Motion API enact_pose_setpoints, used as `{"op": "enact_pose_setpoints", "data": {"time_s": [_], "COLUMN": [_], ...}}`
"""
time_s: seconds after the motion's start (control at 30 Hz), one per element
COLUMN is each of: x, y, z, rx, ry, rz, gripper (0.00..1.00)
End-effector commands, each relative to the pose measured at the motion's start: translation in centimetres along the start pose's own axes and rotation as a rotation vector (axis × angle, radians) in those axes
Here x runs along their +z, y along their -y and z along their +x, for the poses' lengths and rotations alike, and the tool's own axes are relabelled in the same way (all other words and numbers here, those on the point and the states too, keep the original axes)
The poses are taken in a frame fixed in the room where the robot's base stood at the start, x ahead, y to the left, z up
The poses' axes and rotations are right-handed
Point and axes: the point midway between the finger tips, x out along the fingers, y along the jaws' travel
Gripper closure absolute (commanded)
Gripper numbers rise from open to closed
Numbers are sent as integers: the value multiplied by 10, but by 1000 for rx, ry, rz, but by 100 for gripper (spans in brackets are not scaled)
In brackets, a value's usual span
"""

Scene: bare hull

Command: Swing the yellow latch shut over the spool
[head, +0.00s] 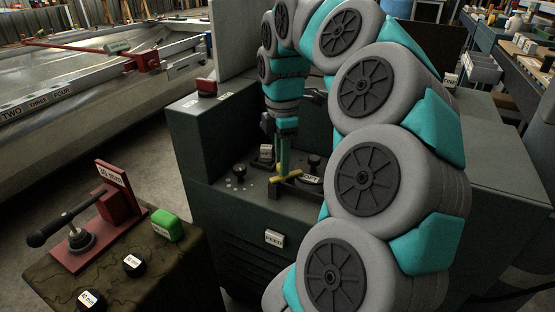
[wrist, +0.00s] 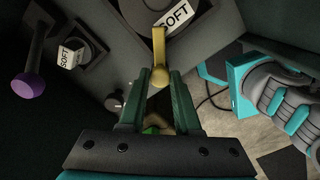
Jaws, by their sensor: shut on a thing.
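The yellow latch (wrist: 159,52) is a short bar with a rounded end. In the wrist view it stands between my green fingers, and its end overlaps the near edge of a dark round piece (wrist: 150,12) labelled SOFT, which seems to be the spool. In the head view the latch (head: 289,176) lies low on the grey machine, beside the SOFT label (head: 311,180) and a black knob (head: 314,163). My gripper (head: 284,167) points down, shut on the latch; it also shows in the wrist view (wrist: 165,75). The latch's pivot and exact contact with the spool are unclear.
A block labelled SOFT (wrist: 72,54) and a purple-ended lever (wrist: 29,84) are left of my fingers. The machine's raised wall (head: 215,125) stands behind. A side table carries a red clamp (head: 115,205), a green block (head: 166,225) and black discs.

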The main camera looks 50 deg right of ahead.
Motion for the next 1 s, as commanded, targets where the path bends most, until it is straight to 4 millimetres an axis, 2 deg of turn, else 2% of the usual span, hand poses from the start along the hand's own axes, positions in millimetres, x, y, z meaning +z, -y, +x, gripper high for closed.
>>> {"op": "enact_pose_setpoints", "data": {"time_s": [0.17, 0.2, 0.47, 0.8, 1.0], "x": [-1, -1, -1, 0, -1], "y": [-1, -1, 0, 0, -1], "z": [-1, -1, -1, -2, -15], "rx": [3, 3, 2, 1, 3], "ry": [-1, -1, 0, 0, 1], "rz": [-1, -1, 0, 0, -1], "gripper": [100, 68, 38, 38, 38]}}
